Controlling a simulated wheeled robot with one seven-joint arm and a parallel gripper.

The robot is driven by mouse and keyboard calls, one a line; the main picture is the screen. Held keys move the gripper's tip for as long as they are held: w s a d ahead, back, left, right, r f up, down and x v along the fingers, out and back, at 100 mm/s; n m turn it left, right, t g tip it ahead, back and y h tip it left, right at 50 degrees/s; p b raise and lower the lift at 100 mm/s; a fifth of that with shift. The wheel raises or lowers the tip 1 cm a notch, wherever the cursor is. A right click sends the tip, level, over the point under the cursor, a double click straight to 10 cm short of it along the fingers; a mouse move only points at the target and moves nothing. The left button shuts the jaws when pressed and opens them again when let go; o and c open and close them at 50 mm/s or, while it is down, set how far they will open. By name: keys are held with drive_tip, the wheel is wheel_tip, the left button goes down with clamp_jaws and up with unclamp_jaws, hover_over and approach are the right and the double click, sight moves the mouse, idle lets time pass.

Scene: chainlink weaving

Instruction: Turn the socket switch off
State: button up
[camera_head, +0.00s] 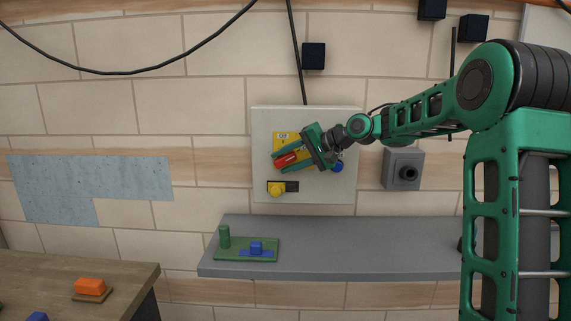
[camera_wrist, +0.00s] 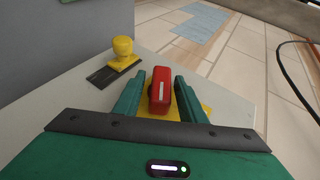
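A light grey panel (camera_head: 345,120) is fixed on the brick wall. It carries a yellow plate (camera_head: 280,137) with a red switch handle (camera_head: 286,160). My gripper (camera_head: 281,162) is at the handle, with one finger above it and one below. In the wrist view the red handle (camera_wrist: 160,88) stands between my two green fingers (camera_wrist: 159,92). The fingers are open, with a narrow gap visible on each side of the handle. My gripper hides part of the plate and any marking there. I cannot tell from labels which control is the socket switch.
Below the red handle is a yellow knob (camera_head: 275,189) on a black slot, also in the wrist view (camera_wrist: 122,47). A blue part (camera_head: 337,167) shows behind my gripper. A grey box (camera_head: 404,160) is to the right. A grey shelf (camera_head: 340,240) is below.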

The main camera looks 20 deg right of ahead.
clamp_jaws()
drive_tip(key=shift+d, duration=0.25)
drive_tip(key=shift+a, duration=0.15)
drive_tip(key=g+h, duration=0.1)
drive_tip(key=h, duration=0.1)
drive_tip(key=n+h, duration=0.1)
drive_tip(key=h, duration=0.1)
drive_tip(key=shift+a+r+g, duration=0.2)
drive_tip(key=shift+a+g, duration=0.15)
drive_tip(key=shift+g, duration=0.05)
drive_tip(key=h, duration=0.1)
drive_tip(key=g+h, duration=0.1)
drive_tip(key=h, duration=0.1)
drive_tip(key=n+h, duration=0.1)
drive_tip(key=shift+a+g, duration=0.3)
drive_tip(key=shift+g, duration=0.1)
drive_tip(key=shift+w+n+g+h, duration=0.1)
drive_tip(key=shift+n+g+h, duration=0.2)
drive_tip(key=shift+h, duration=0.6)
drive_tip(key=shift+d+f+h, duration=0.1)
drive_tip(key=shift+d+h, duration=0.05)
drive_tip(key=shift+h, duration=0.25)
